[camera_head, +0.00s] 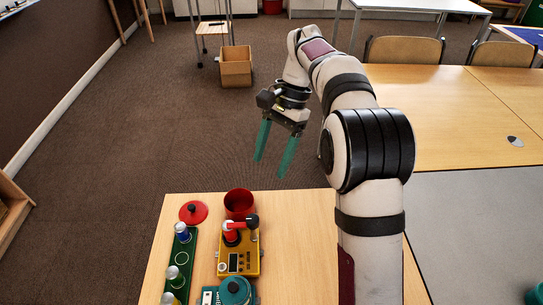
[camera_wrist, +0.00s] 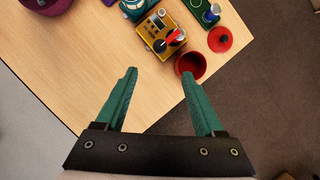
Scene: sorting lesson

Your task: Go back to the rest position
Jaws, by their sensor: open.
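My gripper (camera_head: 276,147) hangs in the air above and beyond the far edge of the wooden table (camera_head: 300,215), with its two green fingers spread apart and nothing between them. In the wrist view my gripper (camera_wrist: 161,98) is also open and empty, with the table (camera_wrist: 85,70) below it. My arm reaches up from the table's right side and bends over at the top.
On the table are a red pot (camera_head: 239,204), a red lid (camera_head: 193,213), a yellow device (camera_head: 239,258), a green tray (camera_head: 181,256) with small cylinders, and a teal object (camera_head: 235,292). A cardboard box (camera_head: 236,66) stands on the floor behind. Other tables (camera_head: 450,115) stand at right.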

